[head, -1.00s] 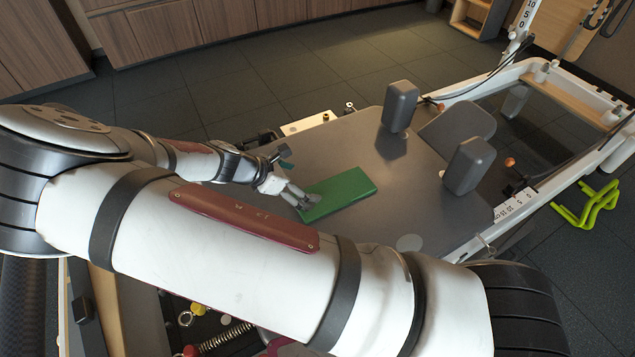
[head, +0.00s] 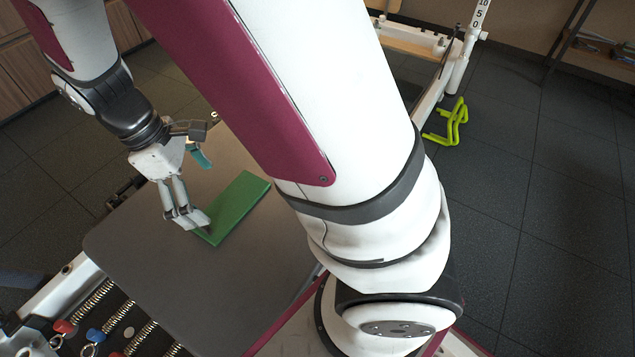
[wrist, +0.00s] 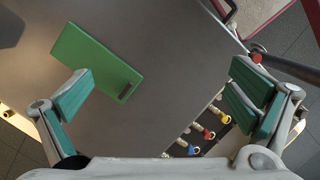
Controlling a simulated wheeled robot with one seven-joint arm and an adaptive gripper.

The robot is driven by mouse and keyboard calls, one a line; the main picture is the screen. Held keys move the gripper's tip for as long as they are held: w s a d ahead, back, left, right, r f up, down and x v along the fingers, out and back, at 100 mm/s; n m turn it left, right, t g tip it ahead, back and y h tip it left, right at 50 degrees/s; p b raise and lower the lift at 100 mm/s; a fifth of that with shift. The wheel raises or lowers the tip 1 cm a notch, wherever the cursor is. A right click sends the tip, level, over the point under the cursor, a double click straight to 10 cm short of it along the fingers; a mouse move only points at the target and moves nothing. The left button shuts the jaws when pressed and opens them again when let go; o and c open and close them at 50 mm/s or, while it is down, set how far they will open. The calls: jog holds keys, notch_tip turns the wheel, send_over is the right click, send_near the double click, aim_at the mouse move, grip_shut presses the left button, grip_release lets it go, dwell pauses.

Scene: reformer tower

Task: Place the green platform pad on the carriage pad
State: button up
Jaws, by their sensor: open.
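The green platform pad (head: 240,205) is a flat rectangle with a dark slot near one end. It lies flat on the grey carriage pad (head: 150,270). In the wrist view the green pad (wrist: 90,58) shows left of the middle, its slotted end toward the space between the fingers, and the grey surface (wrist: 170,50) surrounds it. My gripper (head: 192,218) is open by the near left end of the green pad. In the wrist view my open gripper (wrist: 160,82) has its teal-lined fingers wide apart, with nothing held. The head view does not show clearly whether a fingertip touches the pad.
Springs with coloured ends (head: 85,335) lie beyond the carriage's near edge; they also show in the wrist view (wrist: 205,130). A yellow-green stand (head: 450,125) is on the floor at right. My arm hides the carriage's far right part.

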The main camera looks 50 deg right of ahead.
jog(key=s+d+r+m+t+y, duration=0.1)
jog(key=s+d+r+m, duration=0.15)
jog(key=s+r, duration=0.4)
jog(key=s+d+r+m+y, duration=0.1)
jog(key=s+r+m+y, duration=0.15)
jog(key=s+r, duration=0.4)
jog(key=s+d+r+m+t, duration=0.1)
jog(key=s+m, duration=0.1)
jog(key=s, duration=0.3)
jog(key=s+d+r+m+t+h, duration=0.1)
jog(key=s+m, duration=0.2)
jog(key=s, duration=0.2)
jog(key=shift+r, duration=0.4)
jog(key=shift+s+r, duration=0.1)
notch_tip(320, 180, up, 26)
jog(key=t+p, duration=0.3)
jog(key=p, duration=2.1)
jog(key=shift+d+r+t+p, duration=0.15)
jog(key=shift+d+t+p, duration=0.1)
jog(key=shift+t+p, duration=0.15)
